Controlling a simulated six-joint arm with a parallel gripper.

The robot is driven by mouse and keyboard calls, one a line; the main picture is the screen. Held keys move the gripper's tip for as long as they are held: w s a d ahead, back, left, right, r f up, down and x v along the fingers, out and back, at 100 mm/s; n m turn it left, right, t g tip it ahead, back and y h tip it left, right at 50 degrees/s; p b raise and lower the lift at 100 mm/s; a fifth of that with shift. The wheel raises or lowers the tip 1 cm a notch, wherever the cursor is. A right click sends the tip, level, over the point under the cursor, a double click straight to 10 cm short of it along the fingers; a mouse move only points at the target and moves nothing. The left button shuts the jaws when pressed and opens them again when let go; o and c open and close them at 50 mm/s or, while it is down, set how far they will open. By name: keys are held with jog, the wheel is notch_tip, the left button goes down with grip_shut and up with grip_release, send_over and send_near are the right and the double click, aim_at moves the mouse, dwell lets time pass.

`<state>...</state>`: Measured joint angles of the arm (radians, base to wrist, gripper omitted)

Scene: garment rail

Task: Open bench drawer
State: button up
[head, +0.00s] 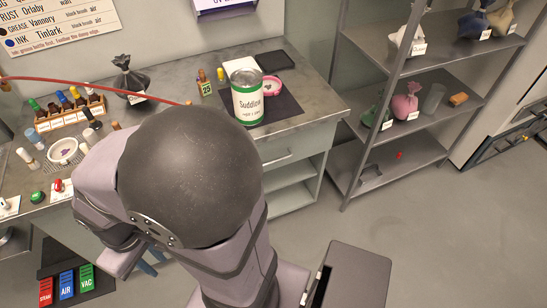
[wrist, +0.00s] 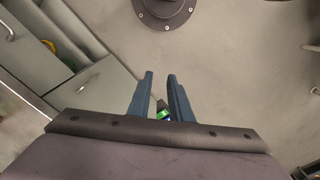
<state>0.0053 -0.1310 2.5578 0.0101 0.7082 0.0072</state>
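The bench (head: 318,105) has a grey-green drawer front (head: 300,149) with a pale bar handle (head: 282,159) under its top, right of my arm in the head view. The drawer looks shut there; my arm hides its left part. In the wrist view, pale cabinet fronts lie at the left, one with a handle (wrist: 10,32) and another with a small handle (wrist: 82,90). I cannot tell which is the bench drawer. My gripper (wrist: 160,77) has two blue fingers apart with nothing gripped, right of these fronts and not touching them.
A Suddlow can (head: 247,103), a black bag (head: 130,78) and several bottles stand on the bench. A red hose (head: 90,82) runs above it. A metal shelf rack (head: 405,155) stands right. The floor (head: 440,225) in front of it is clear.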

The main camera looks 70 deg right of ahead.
jog(key=w+d+f+m+t+h+b, duration=0.15)
jog(key=w+d+f+m, duration=0.25)
jog(key=w+d+m, duration=0.4)
jog(key=w+d+f+m+t+b, duration=0.25)
jog(key=w+d+m, duration=0.3)
jog(key=m, duration=0.35)
jog(key=d+f+m+h, duration=0.35)
jog(key=d+m, duration=0.45)
jog(key=d, duration=0.3)
jog(key=s+d+f+m+g+h+b, duration=0.4)
jog(key=s+d+f+g+b, duration=0.1)
jog(key=s+d+b, duration=0.4)
jog(key=s+d+f+m+g+h+b, duration=0.5)
jog(key=s+d+f+b, duration=0.2)
jog(key=d+b, duration=0.6)
jog(key=shift+s+d+f+m+g+b, duration=0.35)
jog(key=shift+s+b, duration=0.25)
jog(key=shift+s, duration=0.45)
jog(key=shift+d, duration=0.15)
